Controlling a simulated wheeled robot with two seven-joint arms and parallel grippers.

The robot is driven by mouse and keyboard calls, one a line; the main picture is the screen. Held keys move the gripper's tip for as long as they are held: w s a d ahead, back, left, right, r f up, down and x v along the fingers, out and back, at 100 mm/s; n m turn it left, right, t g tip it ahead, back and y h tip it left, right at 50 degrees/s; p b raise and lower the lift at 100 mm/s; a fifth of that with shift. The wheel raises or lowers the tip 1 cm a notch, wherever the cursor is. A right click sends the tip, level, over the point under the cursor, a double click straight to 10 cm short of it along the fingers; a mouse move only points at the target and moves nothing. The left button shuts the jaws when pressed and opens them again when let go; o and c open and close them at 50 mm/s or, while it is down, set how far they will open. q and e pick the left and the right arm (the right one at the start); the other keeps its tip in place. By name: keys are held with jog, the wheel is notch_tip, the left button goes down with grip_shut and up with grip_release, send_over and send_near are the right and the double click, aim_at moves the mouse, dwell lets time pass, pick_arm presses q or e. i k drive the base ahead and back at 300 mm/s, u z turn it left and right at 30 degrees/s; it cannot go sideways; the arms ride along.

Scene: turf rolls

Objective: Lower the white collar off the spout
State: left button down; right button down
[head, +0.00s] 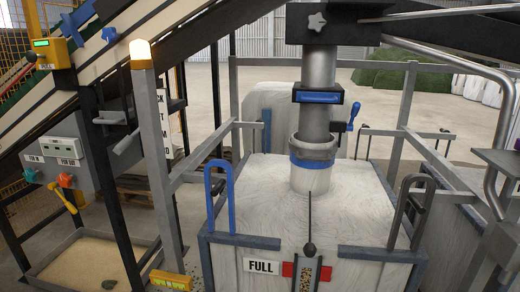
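The white collar (313,180) rises from the top of a large white bag (360,206) in the middle of the head view. Its upper edge is around the lower end of the grey metal spout (317,70). A blue strap (313,162) circles the collar below a grey band (312,141) at its upper edge. The spout's lower mouth is hidden inside the collar. Neither of my grippers can be made out in the head view.
A dark box with a blue front (318,97) and a blue-handled lever (354,115) sit on the spout above the collar. Blue (220,196) and dark (410,208) loops stand at the bag's front corners. Grey rails and posts surround the bag. A sloping conveyor (130,45) is at upper left.

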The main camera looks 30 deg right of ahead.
aim_at(313, 153)
jog(key=z, duration=0.2)
jog(key=i, duration=1.2)
jog(key=z, duration=0.7)
